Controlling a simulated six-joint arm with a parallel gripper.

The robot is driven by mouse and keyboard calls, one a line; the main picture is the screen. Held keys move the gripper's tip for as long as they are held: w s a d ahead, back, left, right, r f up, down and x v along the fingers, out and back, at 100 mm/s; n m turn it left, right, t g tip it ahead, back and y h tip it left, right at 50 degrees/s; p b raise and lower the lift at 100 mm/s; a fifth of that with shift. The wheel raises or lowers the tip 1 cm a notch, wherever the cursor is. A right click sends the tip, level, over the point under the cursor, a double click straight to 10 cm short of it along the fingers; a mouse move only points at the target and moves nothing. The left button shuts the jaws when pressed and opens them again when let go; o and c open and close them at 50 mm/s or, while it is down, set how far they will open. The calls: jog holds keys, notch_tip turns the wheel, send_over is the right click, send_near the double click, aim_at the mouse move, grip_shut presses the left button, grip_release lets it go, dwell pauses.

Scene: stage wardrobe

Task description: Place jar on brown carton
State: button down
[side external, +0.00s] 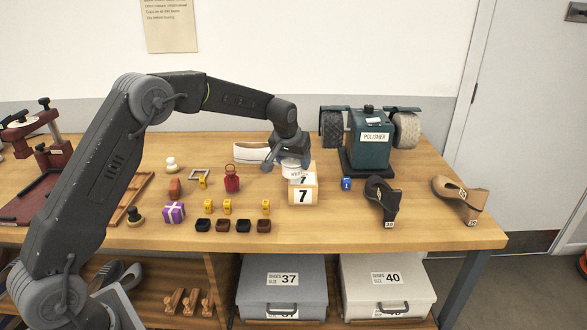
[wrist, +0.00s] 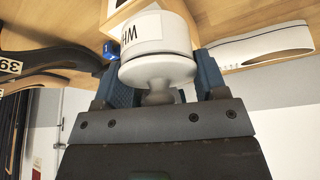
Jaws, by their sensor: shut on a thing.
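The jar (side external: 292,170) is small, white and round, with a dark-lettered label and a knobbed lid. In the wrist view the jar (wrist: 155,45) has its knob between the fingers of my gripper (wrist: 158,92). In the side view my gripper (side external: 291,157) is shut on the jar from above. The brown carton (side external: 313,193), marked 7, stands on the bench directly under the jar; part of the carton (wrist: 113,24) shows beyond the jar in the wrist view. The jar overlaps the carton's top, and I cannot tell whether they touch.
A green polisher (side external: 370,150) stands behind right.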

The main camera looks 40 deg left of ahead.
aim_at(292, 163)
jog(key=shift+f, duration=1.35)
jog(key=shift+f, duration=0.1)
jog(key=shift+c, duration=0.8)
grip_release()
